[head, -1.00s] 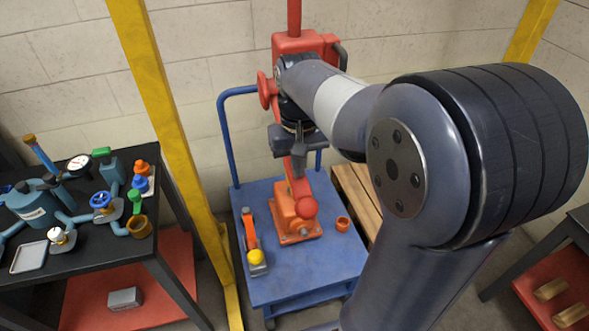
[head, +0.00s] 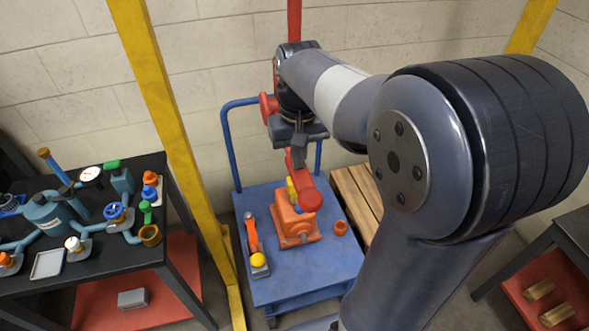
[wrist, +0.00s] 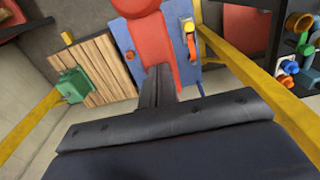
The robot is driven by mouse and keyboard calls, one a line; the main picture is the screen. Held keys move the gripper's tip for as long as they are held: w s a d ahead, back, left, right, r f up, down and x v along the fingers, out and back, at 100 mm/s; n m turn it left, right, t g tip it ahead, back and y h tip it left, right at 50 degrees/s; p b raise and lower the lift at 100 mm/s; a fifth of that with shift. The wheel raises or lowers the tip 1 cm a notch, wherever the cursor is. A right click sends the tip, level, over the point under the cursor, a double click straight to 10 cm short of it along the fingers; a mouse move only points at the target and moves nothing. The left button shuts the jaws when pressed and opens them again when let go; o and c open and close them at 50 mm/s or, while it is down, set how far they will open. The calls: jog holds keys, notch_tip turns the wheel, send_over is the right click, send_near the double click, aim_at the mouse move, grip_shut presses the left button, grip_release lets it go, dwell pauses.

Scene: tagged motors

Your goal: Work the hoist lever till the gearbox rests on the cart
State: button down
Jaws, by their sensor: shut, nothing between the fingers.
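The orange gearbox (head: 296,222) is at the middle of the blue cart (head: 325,262); I cannot tell whether a small gap is left under it. A yellow piece (head: 291,187) shows at its top. The red hoist lever (head: 311,196) points toward the head camera, its rounded end in front of the gearbox. My gripper (head: 299,162) is shut and empty at the lever, seemingly touching it. In the wrist view the closed fingers (wrist: 156,84) lie over the red lever (wrist: 158,45). My arm hides most of the hoist body; a red wheel (head: 268,107) shows beside it.
A yellow post (head: 165,110) and a black bench (head: 110,250) with fittings stand left. A wooden pallet (head: 358,195) lies right of the cart.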

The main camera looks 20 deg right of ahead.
notch_tip(320, 180, up, 8)
jog(key=p, duration=0.6)
jog(key=shift+r+p, duration=0.2)
jog(key=shift+p, duration=0.1)
jog(key=shift+f+b, duration=0.75)
jog(key=shift+f, duration=0.35)
jog(key=shift+s+f+b, duration=0.2)
jog(key=shift+f+b, duration=0.45)
jog(key=shift+f, duration=0.3)
jog(key=shift+s+f+b, duration=0.15)
jog(key=shift+f+b, duration=0.55)
jog(key=shift+f, duration=0.2)
jog(key=shift+s+f+b, duration=0.2)
jog(key=shift+f+b, duration=0.45)
jog(key=shift+f, duration=0.3)
